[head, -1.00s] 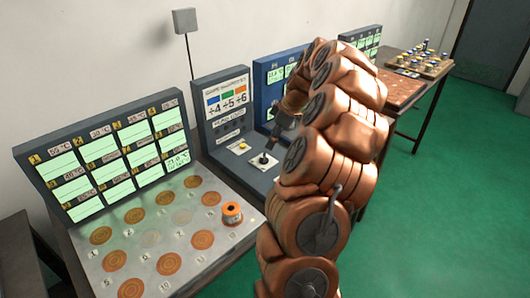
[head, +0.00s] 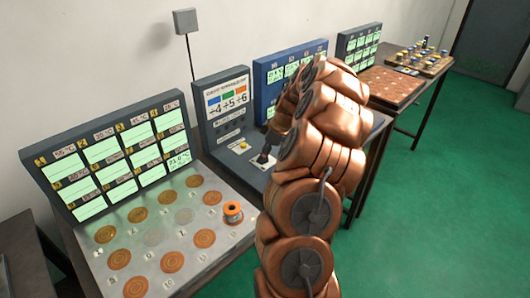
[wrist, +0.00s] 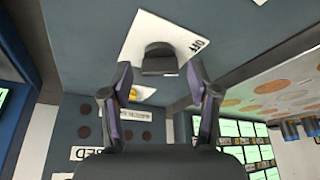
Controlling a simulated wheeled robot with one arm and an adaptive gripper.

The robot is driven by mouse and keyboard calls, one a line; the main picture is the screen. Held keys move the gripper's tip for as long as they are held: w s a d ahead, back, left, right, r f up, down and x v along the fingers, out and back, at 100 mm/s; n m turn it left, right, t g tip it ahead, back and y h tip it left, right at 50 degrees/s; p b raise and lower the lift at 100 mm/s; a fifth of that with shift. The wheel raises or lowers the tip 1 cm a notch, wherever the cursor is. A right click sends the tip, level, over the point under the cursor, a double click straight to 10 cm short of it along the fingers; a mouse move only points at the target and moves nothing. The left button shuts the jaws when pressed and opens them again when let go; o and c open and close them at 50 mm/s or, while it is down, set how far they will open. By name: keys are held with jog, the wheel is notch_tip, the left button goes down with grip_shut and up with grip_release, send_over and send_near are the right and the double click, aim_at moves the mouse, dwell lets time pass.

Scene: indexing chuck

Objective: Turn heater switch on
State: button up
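The heater switch appears to be the dark lever (wrist: 160,58) on a white plate (wrist: 140,32) in the wrist view. The plate's lettering is upside down and seems to read OFF. In the head view the white plate (head: 257,163) lies on the deck of the middle console, partly hidden by my gripper. My gripper (wrist: 158,75) is open. Its two fingers stand apart on either side of the lever, with nothing held; I cannot tell whether they touch it.
A yellow button (head: 243,146) is on the same console (head: 222,100). A blue console (head: 275,75) stands to the right.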

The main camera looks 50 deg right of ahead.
jog(key=c, duration=1)
jog(key=shift+o, duration=0.2)
jog(key=shift+f+m+b, duration=0.15)
jog(key=shift+m+b, duration=0.15)
jog(key=shift+b, duration=0.3)
jog(key=shift+f+m+h+b, duration=0.15)
jog(key=shift+m+h+b, duration=0.15)
jog(key=shift+m+b, duration=0.5)
jog(key=m+h+b, duration=0.1)
jog(key=m+b, duration=0.1)
jog(key=b, duration=0.1)
jog(key=shift+a+t+b, duration=0.1)
jog(key=shift+t+b, duration=0.2)
jog(key=m+h+b, duration=0.1)
jog(key=m+b, duration=0.2)
jog(key=m, duration=0.1)
jog(key=shift+h+b, duration=0.4)
jog(key=shift+a+r+m+g+h+b, duration=0.2)
jog(key=shift+m+b, duration=0.3)
jog(key=shift+m, duration=0.4)
jog(key=shift+d+r+m+g+h+b, duration=0.1)
jog(key=shift+m+g+h+b, duration=0.25)
jog(key=shift+m, duration=0.55)
